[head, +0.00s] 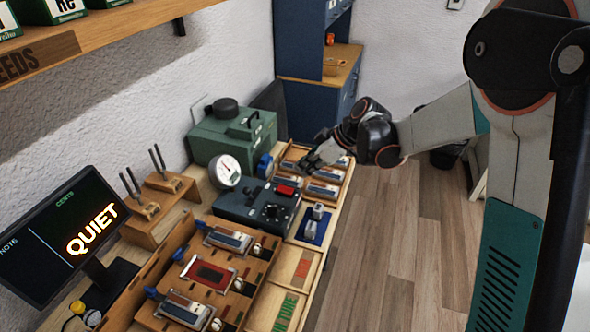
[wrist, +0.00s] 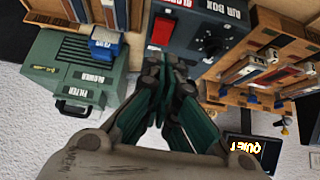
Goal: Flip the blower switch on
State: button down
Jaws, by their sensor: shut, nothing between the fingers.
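The red blower switch (head: 286,190) sits on top of the dark grey-blue air box (head: 238,208), near its far right corner. In the wrist view the red switch (wrist: 163,30) is just beyond my fingertips, with a BLOWER label by it. I cannot tell which way the switch is set. My gripper (head: 305,166) is above the bench, close to the switch. In the wrist view my gripper (wrist: 167,72) is shut and empty, its fingers pointing at the box. I see no clear contact with the switch.
A black knob (head: 272,211) sits beside the switch. The green blower box (head: 215,138) with a round gauge (head: 225,171) stands behind the air box. Wooden trays of metal parts lie on both sides. The monitor (head: 62,245) reads QUIET. The floor at right is clear.

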jog(key=shift+s+d+r+p, duration=0.2)
jog(key=shift+s+d+r, duration=0.1)
jog(key=shift+d+r, duration=0.5)
jog(key=shift+s+d+r+p, duration=0.15)
jog(key=shift+s+d+r, duration=0.15)
jog(key=shift+d+r, duration=0.45)
jog(key=shift+d+f, duration=0.15)
jog(key=shift+d, duration=0.05)
jog(key=s+d+r+m+t+h+b, duration=0.1)
jog(key=s+d+r+m+h, duration=0.2)
jog(key=s, duration=0.4)
jog(key=s+d+r+m+t, duration=0.1)
jog(key=s+d+r+m, duration=0.25)
jog(key=s+r, duration=0.2)
jog(key=s+d+m+t+h, duration=0.1)
jog(key=s+d+m, duration=0.1)
jog(key=s, duration=0.3)
jog(key=s+d+m+h+b, duration=0.1)
jog(key=s+d+m, duration=0.1)
jog(key=s, duration=0.3)
jog(key=s+d+f+m+t+h, duration=0.1)
jog(key=s+d+m+h, duration=0.1)
jog(key=s, duration=0.4)
jog(key=shift+d+m+t, duration=0.3)
jog(key=shift+d+m, duration=0.2)
jog(key=shift+m, duration=0.25)
